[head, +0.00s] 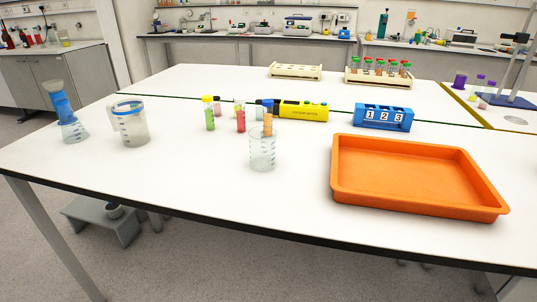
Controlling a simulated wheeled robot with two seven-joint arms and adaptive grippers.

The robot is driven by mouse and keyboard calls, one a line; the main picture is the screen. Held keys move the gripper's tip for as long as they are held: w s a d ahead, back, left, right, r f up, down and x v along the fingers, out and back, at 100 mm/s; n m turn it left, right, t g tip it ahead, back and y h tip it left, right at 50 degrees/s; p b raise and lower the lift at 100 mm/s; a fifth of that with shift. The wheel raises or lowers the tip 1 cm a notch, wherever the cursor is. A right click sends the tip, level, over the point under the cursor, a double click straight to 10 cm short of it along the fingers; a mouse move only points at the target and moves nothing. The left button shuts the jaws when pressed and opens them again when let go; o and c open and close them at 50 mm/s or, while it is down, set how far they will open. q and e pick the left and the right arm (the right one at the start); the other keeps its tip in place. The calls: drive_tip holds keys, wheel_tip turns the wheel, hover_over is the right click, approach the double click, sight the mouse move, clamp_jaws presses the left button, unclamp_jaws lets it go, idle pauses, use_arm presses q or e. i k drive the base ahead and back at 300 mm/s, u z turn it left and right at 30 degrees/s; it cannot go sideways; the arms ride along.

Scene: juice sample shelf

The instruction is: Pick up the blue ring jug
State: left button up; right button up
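The blue ring jug (131,126) is a clear, upright jug with a blue ring around its rim. It stands on the left part of the white table (215,220), and its handle points left. Its front and rim are unobstructed. Neither of my grippers is in view.
A clear flask with a blue upper part (69,122) stands left of the jug. Right of it are small coloured bottles (209,116), a clear beaker (262,152), a yellow device (303,111), a blue number block (383,116) and an orange tray (420,210). The table's front left is clear.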

sight(129, 116)
drive_tip(key=k, duration=0.6)
drive_tip(key=u, duration=0.5)
drive_tip(key=i, duration=0.65)
drive_tip(key=u, duration=0.45)
drive_tip(key=i, duration=0.9)
drive_tip(key=z, duration=0.7)
drive_tip(key=i, duration=0.75)
drive_tip(key=z, duration=0.6)
